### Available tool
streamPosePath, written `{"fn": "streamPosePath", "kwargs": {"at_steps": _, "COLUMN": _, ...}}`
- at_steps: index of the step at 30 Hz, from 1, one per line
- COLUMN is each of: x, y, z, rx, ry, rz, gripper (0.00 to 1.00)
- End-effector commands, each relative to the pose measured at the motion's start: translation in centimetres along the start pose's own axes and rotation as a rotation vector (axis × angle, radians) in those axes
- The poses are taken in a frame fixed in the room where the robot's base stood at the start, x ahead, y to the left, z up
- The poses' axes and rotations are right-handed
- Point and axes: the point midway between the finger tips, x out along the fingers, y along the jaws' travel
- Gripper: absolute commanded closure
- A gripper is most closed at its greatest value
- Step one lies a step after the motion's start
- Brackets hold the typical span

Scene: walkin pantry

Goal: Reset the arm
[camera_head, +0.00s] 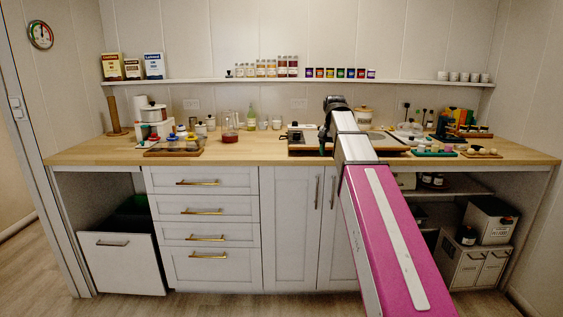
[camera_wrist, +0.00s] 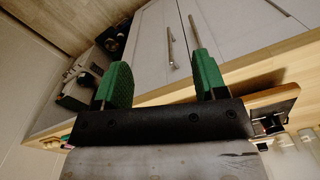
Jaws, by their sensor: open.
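My arm reaches forward over the wooden counter (camera_head: 240,155), its pink and silver links crossing the right half of the head view. My gripper (camera_head: 323,140) hangs at the arm's end near the counter's front edge, above a board, and is small and partly hidden there. In the wrist view my gripper (camera_wrist: 158,82) shows two green fingers spread wide apart with nothing between them. Beyond the fingers are the cabinet doors (camera_wrist: 222,32) and the counter edge.
A wooden tray (camera_head: 305,147) lies under my arm's end. A board of jars (camera_head: 174,148), a pitcher (camera_head: 229,130) and several small items stand along the counter. A shelf (camera_head: 210,80) runs above. A drawer bin (camera_head: 120,265) sits pulled out at lower left.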

Motion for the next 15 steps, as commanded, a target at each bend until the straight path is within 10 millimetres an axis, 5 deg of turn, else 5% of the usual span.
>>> {"fn": "streamPosePath", "kwargs": {"at_steps": 15, "x": 19.4, "y": 2.0, "z": 5.2, "rx": -0.147, "ry": -0.004, "rz": 0.001, "gripper": 0.35}}
